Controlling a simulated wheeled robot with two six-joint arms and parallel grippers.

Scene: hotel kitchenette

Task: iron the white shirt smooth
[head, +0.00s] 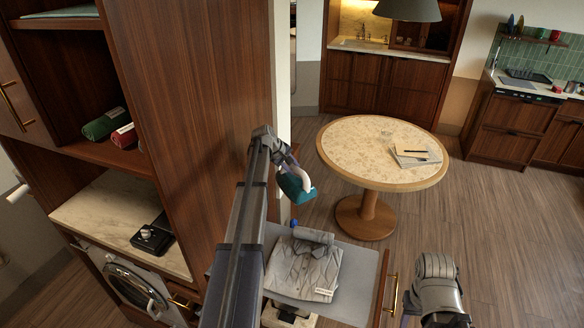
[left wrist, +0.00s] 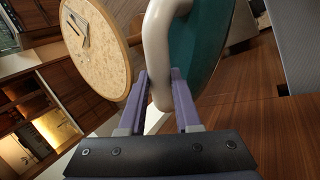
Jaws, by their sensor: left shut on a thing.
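The shirt (head: 303,268) lies folded on the grey ironing board (head: 348,296), light grey-white with dark crease lines and a small label at its lower edge. The teal iron (head: 298,190) with its white handle is held in the air above and behind the board's far end, apart from the shirt. My left gripper (head: 287,166) is shut on the iron's handle; in the left wrist view the white handle (left wrist: 157,50) passes between the purple fingers (left wrist: 160,102). My right gripper (head: 437,268) is right of the board, away from the shirt; its fingertips are unclear.
A black stand (head: 151,236) sits on the marble counter (head: 100,215) at left. The tall wooden cabinet (head: 190,110) stands close left of my left arm. A round table (head: 350,150) with papers is beyond the board. Open floor (head: 500,240) lies to the right.

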